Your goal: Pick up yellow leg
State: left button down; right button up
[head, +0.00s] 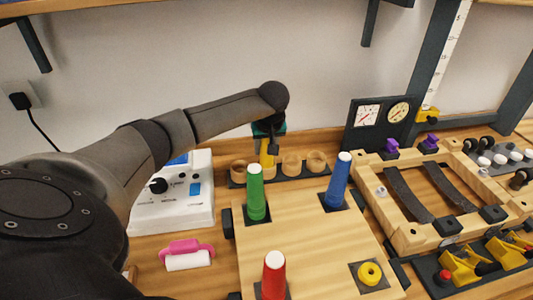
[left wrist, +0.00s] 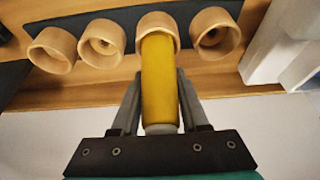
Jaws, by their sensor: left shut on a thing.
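The yellow leg (left wrist: 160,85) is a yellow cylinder with a pale end. In the left wrist view it lies between the fingers of my left gripper (left wrist: 160,105), which is shut on it. Its far end is at a wooden cup (left wrist: 157,23) in the dark rack; I cannot tell how deep it sits. In the head view my left gripper (head: 268,142) reaches down over the rack, and part of the yellow leg (head: 267,158) shows below it. My right gripper is not in view.
Green (head: 256,193), blue (head: 337,180) and red (head: 274,276) legs stand on a wooden board (head: 300,240). A yellow ring (head: 370,273) lies on its corner pad. A white device (head: 185,210) stands left of the rack. A wooden frame (head: 410,235) is on the right.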

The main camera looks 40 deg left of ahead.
pick_arm(q)
notch_tip(320, 180, up, 10)
jog(key=shift+r+p, duration=0.1)
jog(key=shift+p, duration=0.4)
